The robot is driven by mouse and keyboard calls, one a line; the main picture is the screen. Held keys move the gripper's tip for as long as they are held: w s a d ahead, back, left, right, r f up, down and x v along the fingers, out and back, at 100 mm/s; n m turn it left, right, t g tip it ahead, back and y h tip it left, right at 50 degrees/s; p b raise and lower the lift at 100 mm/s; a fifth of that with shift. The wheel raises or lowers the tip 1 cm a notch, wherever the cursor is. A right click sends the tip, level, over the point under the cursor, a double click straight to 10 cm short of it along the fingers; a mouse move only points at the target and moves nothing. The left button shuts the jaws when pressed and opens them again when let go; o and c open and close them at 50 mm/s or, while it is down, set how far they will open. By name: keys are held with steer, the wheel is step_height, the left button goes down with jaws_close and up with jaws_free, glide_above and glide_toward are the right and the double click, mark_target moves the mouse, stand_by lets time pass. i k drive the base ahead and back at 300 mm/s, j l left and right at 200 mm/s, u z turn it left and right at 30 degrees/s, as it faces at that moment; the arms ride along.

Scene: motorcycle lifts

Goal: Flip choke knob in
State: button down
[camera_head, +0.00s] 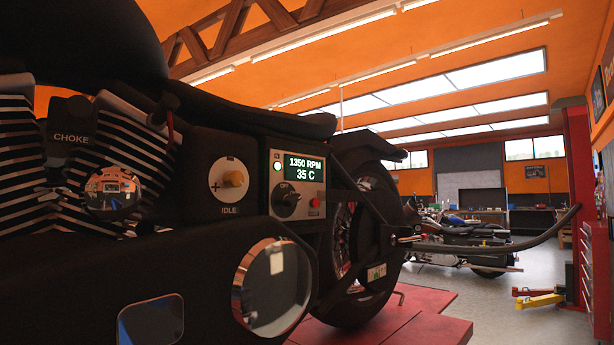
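The motorcycle fills the left half of the head view, close to me. A black plate marked CHOKE (70,138) sits over the finned engine cylinders at the far left. A round chrome knob-like part (112,193) is just below and right of that label; I cannot tell for sure that it is the choke knob, nor whether it is in or out. My gripper is not in view.
Below the display are a black rotary switch (287,199) and a red button (314,203). The bike stands on a red lift (430,329). Another motorcycle (460,235) stands behind. A red lift post (580,190) is at right. Grey floor is open between them.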

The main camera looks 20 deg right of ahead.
mark_target(77, 109)
steer(key=l+u, duration=0.4)
steer(key=i+l+u, duration=0.1)
steer(key=l+u, duration=0.65)
steer(key=k+l+u, duration=0.1)
steer(key=l+u, duration=0.55)
steer(key=k+l+u, duration=0.2)
steer(key=l, duration=0.2)
steer(key=k+z, duration=0.15)
steer(key=z, duration=0.2)
